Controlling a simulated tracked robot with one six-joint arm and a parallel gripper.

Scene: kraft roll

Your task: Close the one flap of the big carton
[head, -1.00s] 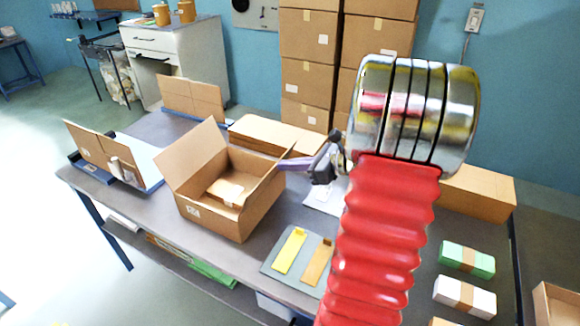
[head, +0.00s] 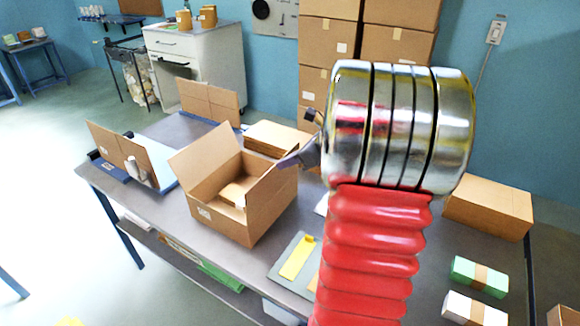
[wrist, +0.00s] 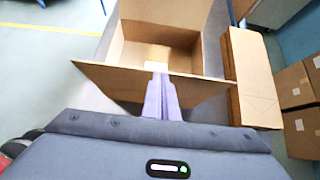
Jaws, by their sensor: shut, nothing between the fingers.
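The big open carton (head: 232,215) stands on the table with a small brown packet (head: 236,192) inside. One flap (head: 203,150) stands up and leans outward on its left side. Another flap (head: 272,182) stands raised on the right side, beside my gripper (head: 284,162). In the wrist view, this near flap (wrist: 105,82) spans the picture in front of the carton opening (wrist: 160,45). My gripper (wrist: 161,80) is shut and empty, its fingertips overlapping the flap's upper edge. I cannot tell whether they touch it.
Flat cardboard (head: 270,138) lies behind the carton, and a closed box (head: 488,207) stands at the right. A grey board with a yellow strip (head: 297,257) lies in front. Stacked boxes (head: 330,50) rise behind the table. Standing card panels (head: 122,150) are at the left.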

